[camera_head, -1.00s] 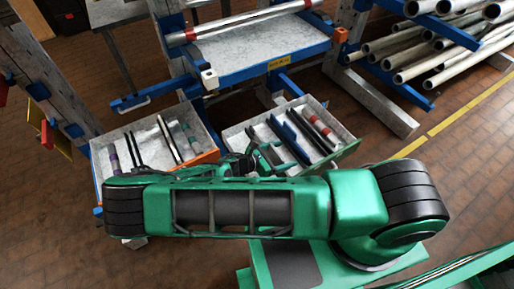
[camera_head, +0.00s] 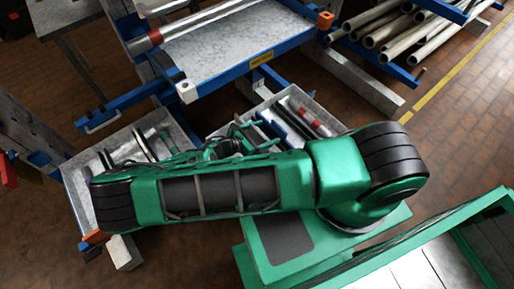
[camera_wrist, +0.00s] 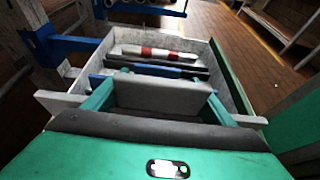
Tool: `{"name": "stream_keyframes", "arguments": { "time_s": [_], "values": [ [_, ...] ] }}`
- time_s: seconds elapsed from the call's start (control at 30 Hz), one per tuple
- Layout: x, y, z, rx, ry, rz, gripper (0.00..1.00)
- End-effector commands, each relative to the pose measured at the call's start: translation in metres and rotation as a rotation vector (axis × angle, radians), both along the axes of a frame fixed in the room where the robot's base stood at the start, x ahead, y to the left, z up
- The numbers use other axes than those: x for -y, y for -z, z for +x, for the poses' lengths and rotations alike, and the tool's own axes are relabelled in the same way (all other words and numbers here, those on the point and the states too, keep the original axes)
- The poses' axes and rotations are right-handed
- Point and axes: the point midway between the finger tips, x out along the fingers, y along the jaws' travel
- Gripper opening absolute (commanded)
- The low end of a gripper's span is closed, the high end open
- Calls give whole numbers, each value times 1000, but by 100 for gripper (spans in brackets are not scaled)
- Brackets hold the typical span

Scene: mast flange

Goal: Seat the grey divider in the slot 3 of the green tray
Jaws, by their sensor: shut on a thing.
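My gripper (camera_wrist: 158,98) is shut on a flat grey plate, the grey divider (camera_wrist: 165,92), which spans between its two green fingers. In the wrist view the divider is over the near part of the green tray (camera_wrist: 231,82), whose pale inside shows beyond it. Its lower edge is hidden, so I cannot tell whether it touches a slot. In the head view my gripper (camera_head: 238,136) is at the left part of the green tray (camera_head: 222,127); my arm covers the tray's front. The slot numbers cannot be read.
The tray holds a red-and-white tube (camera_wrist: 150,52), a blue bar (camera_wrist: 152,70) and dark bars beyond the divider. A second tray (camera_head: 75,190) with several parts stands to the left. A blue-edged metal shelf (camera_head: 220,55) is behind the trays.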

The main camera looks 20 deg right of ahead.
Motion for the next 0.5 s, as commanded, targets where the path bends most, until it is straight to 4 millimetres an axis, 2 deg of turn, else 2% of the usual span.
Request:
{"name": "stream_keyframes", "arguments": {
  "time_s": [0.1,0.2,0.5],
  "values": [
    [-5,23,0,-1,-12,-2,53],
    [-8,36,0,-1,-16,0,53],
    [-11,60,0,-1,-18,-1,53]
  ]
}}
